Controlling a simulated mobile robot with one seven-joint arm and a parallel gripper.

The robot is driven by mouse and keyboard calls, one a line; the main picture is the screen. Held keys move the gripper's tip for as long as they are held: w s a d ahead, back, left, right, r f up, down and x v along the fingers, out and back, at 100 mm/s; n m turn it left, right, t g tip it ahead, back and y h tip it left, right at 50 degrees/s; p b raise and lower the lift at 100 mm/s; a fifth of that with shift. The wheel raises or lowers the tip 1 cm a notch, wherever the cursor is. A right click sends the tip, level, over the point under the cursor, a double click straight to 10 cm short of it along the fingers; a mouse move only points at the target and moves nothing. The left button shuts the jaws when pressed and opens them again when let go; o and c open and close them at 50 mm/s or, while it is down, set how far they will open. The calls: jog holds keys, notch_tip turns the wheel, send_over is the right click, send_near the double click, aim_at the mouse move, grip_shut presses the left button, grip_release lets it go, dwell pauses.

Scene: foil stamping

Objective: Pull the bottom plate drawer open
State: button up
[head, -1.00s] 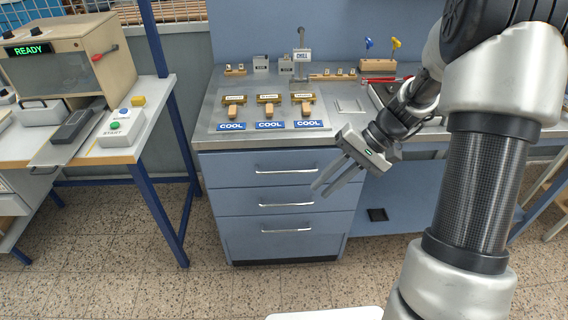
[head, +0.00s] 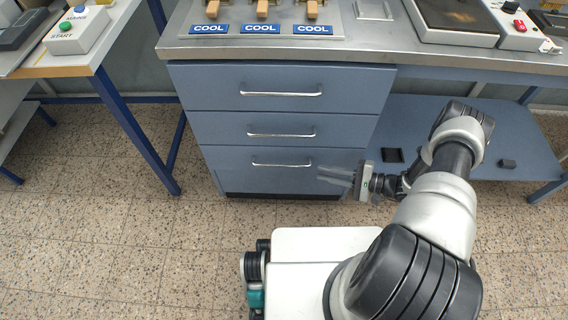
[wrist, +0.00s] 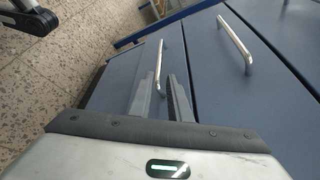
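The blue drawer cabinet has three stacked drawers. The bottom plate drawer (head: 265,180) looks closed, its front in line with the others. Its silver bar handle (head: 282,164) runs across the front; it also shows in the wrist view (wrist: 158,62). My gripper (head: 320,174) is low at the right end of this drawer, its fingers pointing left toward the handle. In the wrist view my gripper (wrist: 160,80) is open, with the handle's near end appearing between the two fingers. I cannot tell whether they touch it.
The middle drawer handle (head: 281,134) and top drawer handle (head: 281,94) are just above. A blue lower shelf (head: 450,145) lies to the right of the cabinet. A blue-legged table (head: 130,130) stands left. The floor (head: 150,240) in front of the cabinet is clear.

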aim_at(282, 165)
jog(key=b+x, duration=0.2)
jog(key=x, duration=1.4)
jog(key=shift+a, duration=0.25)
jog(key=shift+s, duration=0.1)
grip_shut()
